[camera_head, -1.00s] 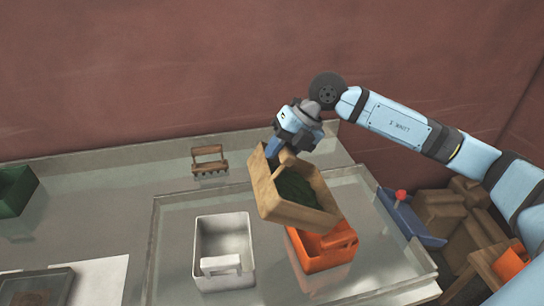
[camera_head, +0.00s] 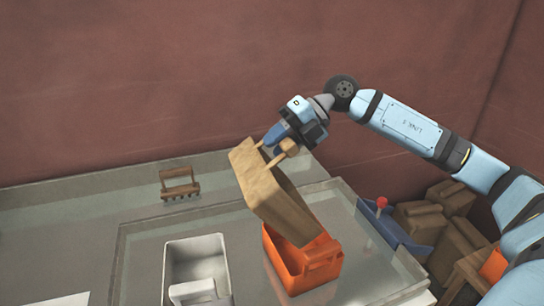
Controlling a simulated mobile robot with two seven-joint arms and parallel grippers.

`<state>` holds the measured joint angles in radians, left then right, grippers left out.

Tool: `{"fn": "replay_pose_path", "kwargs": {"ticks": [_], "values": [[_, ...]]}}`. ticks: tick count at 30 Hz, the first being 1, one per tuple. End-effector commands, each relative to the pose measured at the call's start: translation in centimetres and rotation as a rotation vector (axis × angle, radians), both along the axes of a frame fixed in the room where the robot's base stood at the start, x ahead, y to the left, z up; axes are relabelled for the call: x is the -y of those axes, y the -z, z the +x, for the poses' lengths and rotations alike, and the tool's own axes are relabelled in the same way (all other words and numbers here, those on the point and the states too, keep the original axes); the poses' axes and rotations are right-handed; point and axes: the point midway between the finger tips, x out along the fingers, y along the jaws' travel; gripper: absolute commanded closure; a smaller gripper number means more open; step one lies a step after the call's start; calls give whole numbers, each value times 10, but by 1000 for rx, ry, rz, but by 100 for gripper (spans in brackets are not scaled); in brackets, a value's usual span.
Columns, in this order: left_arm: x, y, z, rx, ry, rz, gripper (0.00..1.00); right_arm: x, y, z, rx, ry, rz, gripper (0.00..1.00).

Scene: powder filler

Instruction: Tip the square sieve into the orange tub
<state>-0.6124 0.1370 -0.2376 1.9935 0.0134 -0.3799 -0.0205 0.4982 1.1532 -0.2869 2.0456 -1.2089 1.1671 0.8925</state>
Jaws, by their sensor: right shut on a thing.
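The square sieve (camera_head: 268,195) is a wooden box. My right gripper (camera_head: 279,147) is shut on its upper edge and holds it in the air, steeply tilted with its lower end toward the orange tub (camera_head: 297,263). The sieve's outer side faces me, so its inside is hidden. The orange tub stands on the tray below, and the sieve covers part of its opening. I cannot tell whether anything has fallen into the tub. My left gripper is not in view.
A white tub (camera_head: 196,262) stands left of the orange tub on the same shallow tray (camera_head: 130,250). A small wooden rake-like piece (camera_head: 180,185) is behind, on the table. A blue thing with a red knob (camera_head: 381,203) and brown boxes (camera_head: 455,245) are at the right.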

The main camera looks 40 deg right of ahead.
Motion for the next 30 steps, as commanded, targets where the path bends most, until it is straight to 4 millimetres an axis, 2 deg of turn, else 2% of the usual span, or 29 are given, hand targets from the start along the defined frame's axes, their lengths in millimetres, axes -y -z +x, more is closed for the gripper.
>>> {"fn": "replay_pose_path", "kwargs": {"ticks": [1, 30], "values": [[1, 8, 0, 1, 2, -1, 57, 3, 5, -1, 2, 2, 10, 100], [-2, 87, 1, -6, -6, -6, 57, 41, 9, -13, 68, 1, 212, 100]]}}
